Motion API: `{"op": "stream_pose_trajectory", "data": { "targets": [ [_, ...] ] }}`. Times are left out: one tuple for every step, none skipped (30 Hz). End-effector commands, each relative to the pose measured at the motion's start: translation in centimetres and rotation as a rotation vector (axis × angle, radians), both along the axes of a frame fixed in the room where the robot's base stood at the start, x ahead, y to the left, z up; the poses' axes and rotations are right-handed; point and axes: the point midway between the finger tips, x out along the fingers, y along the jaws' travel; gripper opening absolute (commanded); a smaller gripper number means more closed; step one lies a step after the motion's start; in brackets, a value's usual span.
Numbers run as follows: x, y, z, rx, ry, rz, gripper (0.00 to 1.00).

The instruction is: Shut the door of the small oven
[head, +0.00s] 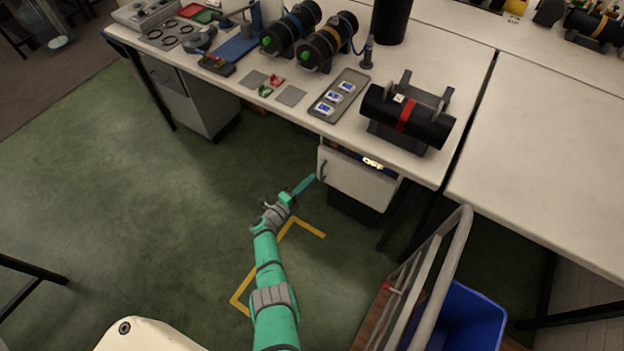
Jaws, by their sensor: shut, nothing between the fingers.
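The door seems to stand a little out from the body, but I cannot tell how wide the gap is. My gripper (311,179) is shut and empty, with its teal fingers pointing up and right. The fingertips are close beside the door's left edge. I cannot tell whether they touch it.
The table (290,118) above the oven holds black cylinders (408,115) and a grey tray (339,96). A grey-railed cart (440,255) with a blue bin (468,315) stands at the right. Green floor (150,210) is clear to the left.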

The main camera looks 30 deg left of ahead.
Motion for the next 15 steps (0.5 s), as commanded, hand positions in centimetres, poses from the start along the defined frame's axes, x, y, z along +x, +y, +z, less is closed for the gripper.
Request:
{"op": "stream_pose_trajectory", "data": {
  "targets": [
    [-0.8, 0.2, -0.1, -0.001, 0.000, 0.003, 0.00],
    [-1.3, 0.3, -0.1, 0.000, 0.000, 0.003, 0.00],
    [-1.9, 0.4, -0.1, 0.000, 0.001, 0.003, 0.00],
    [-2.5, 0.6, -0.1, -0.001, 0.000, 0.005, 0.00],
    [-3.1, 0.7, -0.1, 0.000, 0.000, 0.004, 0.00],
    [-3.9, 0.9, -0.1, 0.000, 0.000, 0.003, 0.00],
    [-4.5, 0.9, -0.1, -0.001, 0.000, 0.003, 0.00],
    [-5.0, 1.1, -0.1, 0.000, 0.000, 0.004, 0.00],
    [-5.7, 1.3, -0.1, 0.000, 0.000, 0.003, 0.00],
    [-6.2, 1.4, -0.1, -0.001, 0.000, 0.002, 0.00],
    [-6.6, 1.5, 0.0, -0.001, 0.000, 0.002, 0.00],
    [-7.1, 1.6, -0.1, 0.000, 0.001, 0.002, 0.00],
    [-7.5, 1.7, 0.0, 0.000, 0.000, 0.002, 0.00],
    [-7.9, 1.8, 0.0, 0.000, 0.000, 0.001, 0.00],
    [-8.2, 1.8, 0.0, -0.001, -0.001, 0.000, 0.00]
  ]
}}
